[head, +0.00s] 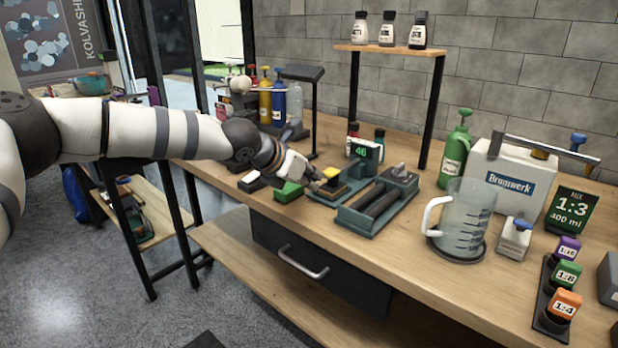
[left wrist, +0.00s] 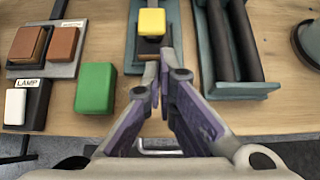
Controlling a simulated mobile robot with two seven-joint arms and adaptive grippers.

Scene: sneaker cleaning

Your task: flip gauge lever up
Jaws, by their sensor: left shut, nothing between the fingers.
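The gauge (head: 366,150) is a green-framed display reading 46, standing on the bench behind a teal base. A yellow-topped piece, which looks like the gauge lever (head: 331,172), is at the front of that base. In the left wrist view the yellow block (left wrist: 152,21) sits at the top middle above a dark slot. My left gripper (head: 315,178) is shut and empty, with its fingertips just in front of the yellow piece. The left wrist view shows the fingertips (left wrist: 157,74) below the block, apart from it in the picture. My right gripper is not in view.
A green block (head: 288,192) and a switch marked LAMP (left wrist: 29,104) lie left of the gripper. A teal tray with dark rollers (head: 374,205) is close on the right. A measuring jug (head: 466,220) and white Brunwerk box (head: 513,180) stand farther right.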

